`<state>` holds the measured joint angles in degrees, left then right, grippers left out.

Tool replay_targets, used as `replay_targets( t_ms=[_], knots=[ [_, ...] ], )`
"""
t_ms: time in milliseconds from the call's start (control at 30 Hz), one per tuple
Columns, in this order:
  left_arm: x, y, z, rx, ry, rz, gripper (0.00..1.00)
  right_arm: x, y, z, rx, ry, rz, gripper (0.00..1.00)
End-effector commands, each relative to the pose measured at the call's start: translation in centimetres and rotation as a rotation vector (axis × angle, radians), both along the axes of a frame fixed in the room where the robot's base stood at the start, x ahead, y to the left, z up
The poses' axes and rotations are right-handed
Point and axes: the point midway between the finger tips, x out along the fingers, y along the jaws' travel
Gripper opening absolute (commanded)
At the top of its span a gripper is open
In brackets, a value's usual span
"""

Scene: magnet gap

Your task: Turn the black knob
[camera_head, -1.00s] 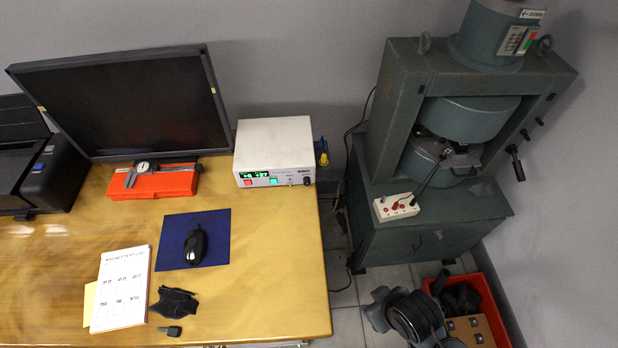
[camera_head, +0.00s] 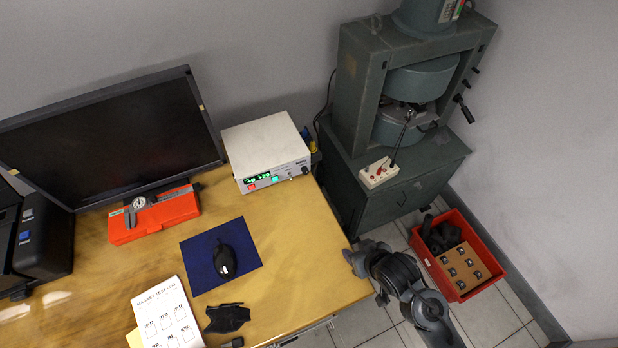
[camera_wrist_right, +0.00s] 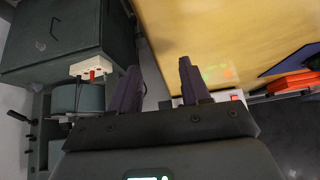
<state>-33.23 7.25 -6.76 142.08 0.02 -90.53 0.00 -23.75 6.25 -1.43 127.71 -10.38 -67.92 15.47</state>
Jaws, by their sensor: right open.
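The white instrument box (camera_head: 265,147) stands at the back right of the desk, with a green lit display and a red and a green button. A small dark knob (camera_head: 305,170) is at the right end of its front. My right gripper (camera_head: 350,256) is beside the desk's right edge, in front of the box and apart from it. In the right wrist view its two dark fingers (camera_wrist_right: 159,68) are open with nothing between them. There the gripper hides most of the box (camera_wrist_right: 238,95), and I cannot make out the knob. My left gripper is not in view.
A green magnet press (camera_head: 395,195) with black side handles stands right of the desk. A white terminal block (camera_head: 380,174) sits on its base. A red crate (camera_head: 470,285) is on the floor. A mouse (camera_head: 224,260), red case (camera_head: 155,215) and monitor (camera_head: 110,140) are on the desk.

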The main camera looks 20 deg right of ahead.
Motion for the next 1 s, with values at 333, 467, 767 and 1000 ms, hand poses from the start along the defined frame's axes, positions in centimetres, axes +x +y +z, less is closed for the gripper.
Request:
replay_targets(
  t_ms=[333,467,767,1000],
  knots=[
    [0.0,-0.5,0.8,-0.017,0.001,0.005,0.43,11.2,-0.8,0.4,0.291,-0.3,-0.096,0.47],
    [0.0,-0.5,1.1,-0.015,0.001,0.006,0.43,14.8,-0.8,1.4,0.469,-0.398,-0.118,0.47],
    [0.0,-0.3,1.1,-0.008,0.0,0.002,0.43,18.2,-0.5,2.9,0.699,-0.486,-0.134,0.47],
    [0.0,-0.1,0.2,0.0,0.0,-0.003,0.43,20.8,0.6,2.1,0.71,-0.49,-0.133,0.47]
  ],
)
